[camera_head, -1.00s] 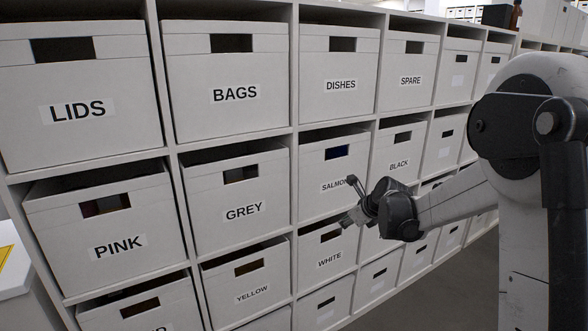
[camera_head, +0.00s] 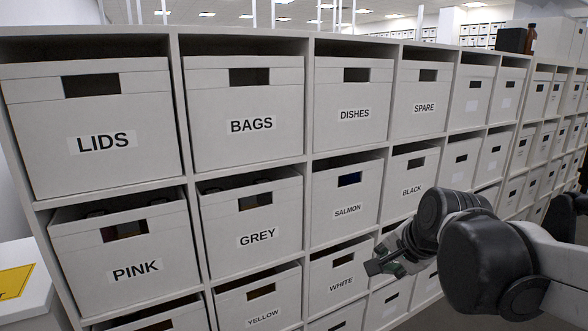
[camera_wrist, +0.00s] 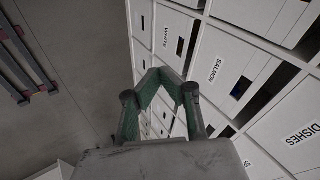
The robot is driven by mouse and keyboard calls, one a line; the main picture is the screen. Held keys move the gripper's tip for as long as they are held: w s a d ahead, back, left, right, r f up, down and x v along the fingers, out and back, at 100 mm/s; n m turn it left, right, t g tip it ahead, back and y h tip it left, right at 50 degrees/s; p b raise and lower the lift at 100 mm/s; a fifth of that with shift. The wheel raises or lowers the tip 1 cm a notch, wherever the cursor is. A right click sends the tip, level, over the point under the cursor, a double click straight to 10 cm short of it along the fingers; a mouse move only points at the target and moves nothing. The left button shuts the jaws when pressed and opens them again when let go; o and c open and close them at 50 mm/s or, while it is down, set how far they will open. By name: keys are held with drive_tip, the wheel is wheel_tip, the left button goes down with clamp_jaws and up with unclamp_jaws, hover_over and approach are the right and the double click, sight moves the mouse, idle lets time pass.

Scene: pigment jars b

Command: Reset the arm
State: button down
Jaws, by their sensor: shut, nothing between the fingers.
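My gripper (camera_head: 376,266) is in front of the shelf in the head view, near the box labelled WHITE (camera_head: 338,284). In the wrist view its two green fingers (camera_wrist: 165,76) meet at the tips, shut with nothing between them. The arm comes in from the right edge of the head view, bent, with its dark wrist joint nearest the camera. Part of the box row behind the arm is hidden.
A white shelf holds labelled boxes, among them SALMON (camera_head: 346,201), GREY (camera_head: 249,226) and PINK (camera_head: 126,251). A white surface with a yellow sign (camera_head: 14,281) is at the lower left. In the wrist view, grey floor (camera_wrist: 75,110) is open beside the shelf.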

drive_tip(key=s+d+n+h+p, duration=0.1)
drive_tip(key=s+n+p, duration=0.1)
drive_tip(key=s+n, duration=0.8)
drive_tip(key=s, duration=0.6)
drive_tip(key=shift+f+h, duration=0.3)
drive_tip(key=shift+f, duration=0.05)
drive_tip(key=shift+d, duration=0.1)
